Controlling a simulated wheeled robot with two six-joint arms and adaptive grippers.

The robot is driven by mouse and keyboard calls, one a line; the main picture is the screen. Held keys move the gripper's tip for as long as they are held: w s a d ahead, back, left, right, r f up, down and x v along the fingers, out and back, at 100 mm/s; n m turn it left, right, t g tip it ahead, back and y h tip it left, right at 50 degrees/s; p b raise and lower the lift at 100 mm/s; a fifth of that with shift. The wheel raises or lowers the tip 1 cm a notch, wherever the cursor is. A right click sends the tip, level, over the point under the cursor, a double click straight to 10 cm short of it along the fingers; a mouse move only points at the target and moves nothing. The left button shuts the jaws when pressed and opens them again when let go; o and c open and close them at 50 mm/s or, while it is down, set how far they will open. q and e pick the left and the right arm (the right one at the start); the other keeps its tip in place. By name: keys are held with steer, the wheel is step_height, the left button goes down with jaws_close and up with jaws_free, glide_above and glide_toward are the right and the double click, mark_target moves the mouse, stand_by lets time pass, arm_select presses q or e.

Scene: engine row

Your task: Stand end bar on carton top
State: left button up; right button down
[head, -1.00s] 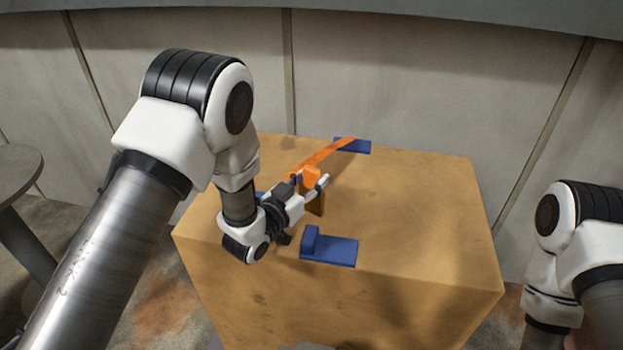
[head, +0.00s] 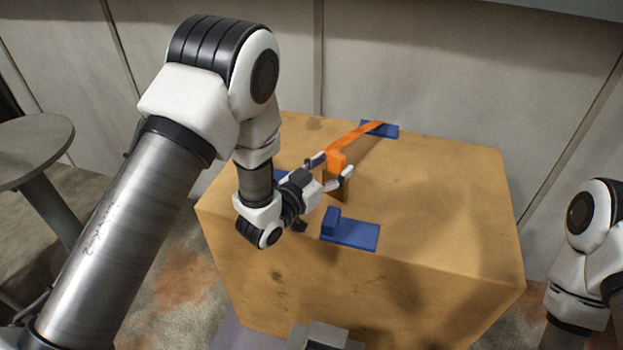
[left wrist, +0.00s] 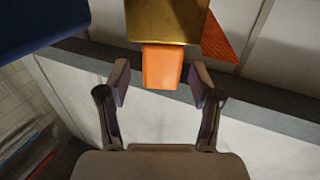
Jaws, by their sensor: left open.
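The carton (head: 440,215) is a large brown box with a flat top. A thin orange bar (head: 358,134) runs across its top from near my left gripper towards the back. At its near end is an orange block (head: 337,160), with a brown-gold part (head: 345,190) below it. My left gripper (head: 333,168) is open, with its fingers on either side of the orange block. In the left wrist view the block's orange end (left wrist: 162,66) shows between the open fingers, apart from both, with the gold part (left wrist: 168,20) beyond. My right gripper is out of view.
A blue bracket (head: 350,234) with a raised end lies near the carton's front edge. Another blue piece (head: 385,130) lies at the back, and a third is partly hidden behind my left arm. The carton's right side is clear. A round grey table (head: 35,145) stands at left.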

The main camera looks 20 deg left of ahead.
arm_select(q)
steer(key=b+v, duration=0.1)
steer(key=v, duration=0.9)
steer(key=shift+r+b, duration=0.2)
steer(key=shift+b, duration=0.2)
